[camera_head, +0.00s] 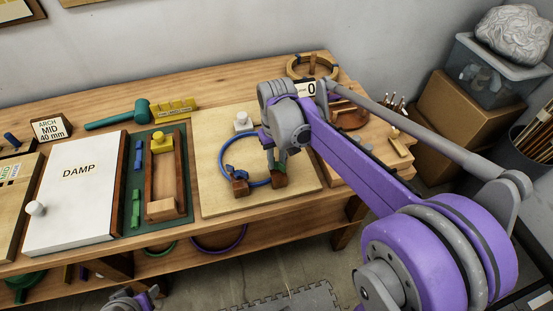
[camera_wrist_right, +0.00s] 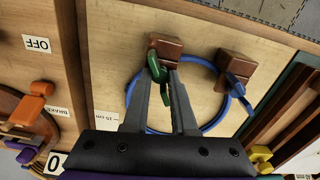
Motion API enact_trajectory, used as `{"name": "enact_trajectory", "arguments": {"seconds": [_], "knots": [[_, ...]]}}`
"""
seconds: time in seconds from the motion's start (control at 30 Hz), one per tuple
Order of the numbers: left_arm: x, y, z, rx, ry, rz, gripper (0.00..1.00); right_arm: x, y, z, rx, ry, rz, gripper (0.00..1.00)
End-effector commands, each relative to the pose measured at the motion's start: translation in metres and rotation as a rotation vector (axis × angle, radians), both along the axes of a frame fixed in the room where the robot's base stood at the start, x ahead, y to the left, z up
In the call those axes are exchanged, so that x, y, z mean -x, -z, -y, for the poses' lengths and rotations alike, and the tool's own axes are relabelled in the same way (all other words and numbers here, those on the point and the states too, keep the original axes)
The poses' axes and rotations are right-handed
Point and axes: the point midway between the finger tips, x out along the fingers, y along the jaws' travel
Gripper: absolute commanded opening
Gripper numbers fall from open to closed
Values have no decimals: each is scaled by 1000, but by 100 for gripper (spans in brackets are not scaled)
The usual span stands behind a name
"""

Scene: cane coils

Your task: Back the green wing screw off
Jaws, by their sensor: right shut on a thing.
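The green wing screw (camera_wrist_right: 156,64) sits at a brown wooden block (camera_wrist_right: 174,49) in the right wrist view. My right gripper (camera_wrist_right: 160,76) has its two fingers on the screw's wings and is shut on it. In the head view the right gripper (camera_head: 276,158) reaches down over the right-hand brown block (camera_head: 279,179), and the fingers hide most of the screw. A blue cane ring (camera_head: 233,180) runs between this block and a second brown block (camera_head: 240,188), which has a blue wing screw (camera_wrist_right: 237,85). My left gripper's fingers do not show.
The blocks stand on a pale board (camera_head: 213,205) on the wooden bench. A white knob (camera_head: 242,121) is behind the ring. To the left are a green tray (camera_head: 157,133) with a yellow-topped piece and a white DAMP lid (camera_head: 75,215). Labels and an orange piece lie near the right wrist.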

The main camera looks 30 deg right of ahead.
Motion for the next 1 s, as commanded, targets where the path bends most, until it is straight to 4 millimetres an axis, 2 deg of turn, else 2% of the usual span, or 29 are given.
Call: {"name": "enact_trajectory", "arguments": {"seconds": [0.2, 0.5, 1.0], "knots": [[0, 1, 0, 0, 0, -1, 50, 1, 2, -1, -1, -171, -1, 0], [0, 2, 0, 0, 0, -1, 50, 1, 2, -1, -2, -319, -2, 0], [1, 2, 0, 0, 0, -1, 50, 1, 2, -1, -2, -369, -3, 0]]}}
